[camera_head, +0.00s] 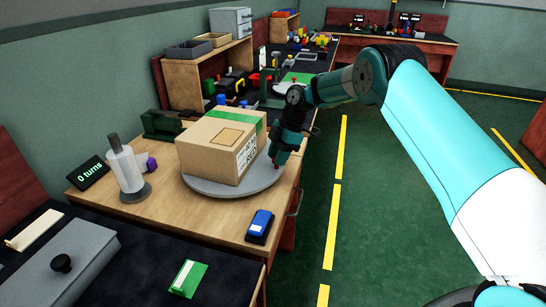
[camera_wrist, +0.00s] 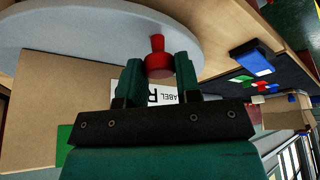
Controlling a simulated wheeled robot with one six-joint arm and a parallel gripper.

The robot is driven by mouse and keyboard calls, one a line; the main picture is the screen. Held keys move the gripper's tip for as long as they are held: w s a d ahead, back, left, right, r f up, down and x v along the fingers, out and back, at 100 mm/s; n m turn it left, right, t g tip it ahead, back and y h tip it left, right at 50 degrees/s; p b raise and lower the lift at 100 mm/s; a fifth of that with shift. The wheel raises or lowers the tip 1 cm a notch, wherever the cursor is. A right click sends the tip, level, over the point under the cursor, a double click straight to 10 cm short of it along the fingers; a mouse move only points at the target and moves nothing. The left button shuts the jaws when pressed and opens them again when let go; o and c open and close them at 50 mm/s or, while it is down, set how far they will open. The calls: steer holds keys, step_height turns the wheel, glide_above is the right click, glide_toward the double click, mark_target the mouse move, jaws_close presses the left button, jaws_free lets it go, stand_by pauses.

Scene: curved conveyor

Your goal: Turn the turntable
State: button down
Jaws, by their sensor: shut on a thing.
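The turntable (camera_head: 225,189) is a flat grey disc on the wooden table, and it also shows in the wrist view (camera_wrist: 60,32). A cardboard box (camera_head: 213,150) with green tape and a label stands on it. A red knob (camera_wrist: 158,64) stands near the disc's edge, at its right side in the head view. My gripper (camera_wrist: 158,72) is at this knob, with one finger on each side, and is shut on it. In the head view my gripper (camera_head: 279,154) is just right of the box and partly hides the knob.
A small display (camera_head: 88,173) reads "0 turns". A spool-like white roll (camera_head: 126,168) on a stand is left of the turntable. A blue device (camera_head: 259,225) lies near the table's front edge. Shelves and tools stand behind. The green floor at right is clear.

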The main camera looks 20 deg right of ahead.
steer(key=shift+w, duration=0.1)
stand_by(0.3)
steer(key=c, duration=0.8)
jaws_free()
steer(key=shift+c, duration=0.2)
steer(key=p+v, duration=0.9)
steer(key=v, duration=0.8)
steer(key=shift+r, duration=0.2)
steer(key=shift+d, duration=0.1)
